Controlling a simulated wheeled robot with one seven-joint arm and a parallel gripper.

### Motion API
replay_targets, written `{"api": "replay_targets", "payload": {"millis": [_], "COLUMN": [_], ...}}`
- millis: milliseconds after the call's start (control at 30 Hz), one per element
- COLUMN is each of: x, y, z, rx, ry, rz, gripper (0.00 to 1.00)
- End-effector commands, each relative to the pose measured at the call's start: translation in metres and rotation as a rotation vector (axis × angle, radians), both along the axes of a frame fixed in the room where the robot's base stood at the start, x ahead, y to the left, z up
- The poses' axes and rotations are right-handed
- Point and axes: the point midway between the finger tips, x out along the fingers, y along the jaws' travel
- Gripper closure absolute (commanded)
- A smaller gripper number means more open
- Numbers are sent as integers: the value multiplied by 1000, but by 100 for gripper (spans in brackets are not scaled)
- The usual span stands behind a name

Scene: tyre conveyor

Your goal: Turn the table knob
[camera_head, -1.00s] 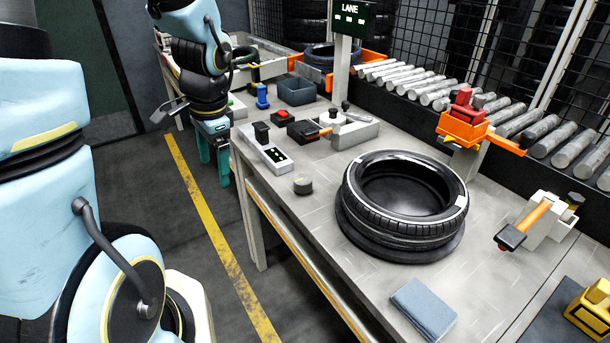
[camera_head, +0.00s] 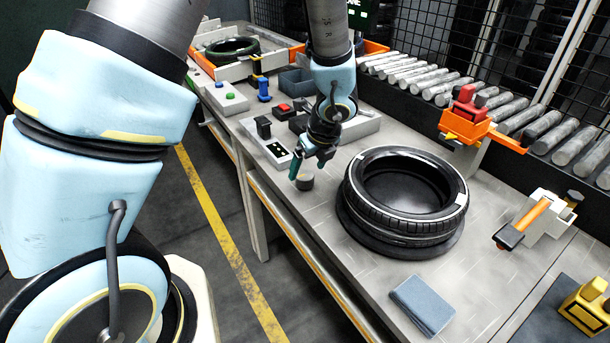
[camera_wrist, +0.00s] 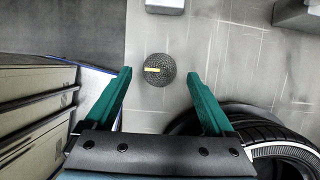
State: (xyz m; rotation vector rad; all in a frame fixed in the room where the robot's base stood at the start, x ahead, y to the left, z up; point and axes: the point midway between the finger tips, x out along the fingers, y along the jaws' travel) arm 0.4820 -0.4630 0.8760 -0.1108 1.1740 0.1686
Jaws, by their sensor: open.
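The table knob (camera_head: 305,182) is a small dark round knob on the grey tabletop near its left edge, left of the tyre. In the wrist view the knob (camera_wrist: 160,70) shows from above as a ribbed dark disc with a short yellow mark across its top. My gripper (camera_head: 308,170) is over the table at the knob. In the wrist view its two green fingers (camera_wrist: 159,80) are apart, one on each side of the knob's picture, with nothing held. The knob appears at or slightly beyond the fingertips. I cannot tell the remaining height or whether a finger touches it.
A black tyre (camera_head: 405,195) lies close to the right of the knob; it also shows in the wrist view (camera_wrist: 270,135). A control box (camera_head: 268,145) stands behind my gripper. A blue-grey cloth (camera_head: 422,304) lies in front. The roller conveyor (camera_head: 430,88) runs along the back.

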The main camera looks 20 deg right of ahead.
Motion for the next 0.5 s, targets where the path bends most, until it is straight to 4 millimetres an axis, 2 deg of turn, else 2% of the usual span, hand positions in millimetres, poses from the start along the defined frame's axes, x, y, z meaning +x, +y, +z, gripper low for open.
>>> {"api": "replay_targets", "payload": {"millis": [33, 200, 500], "x": [3, 11, 15], "y": [1, 2, 3], "z": [-10, -29, -37], "rx": [2, 1, -2], "ry": [1, 0, 0], "rz": [0, -1, 1], "gripper": [12, 12, 12]}}
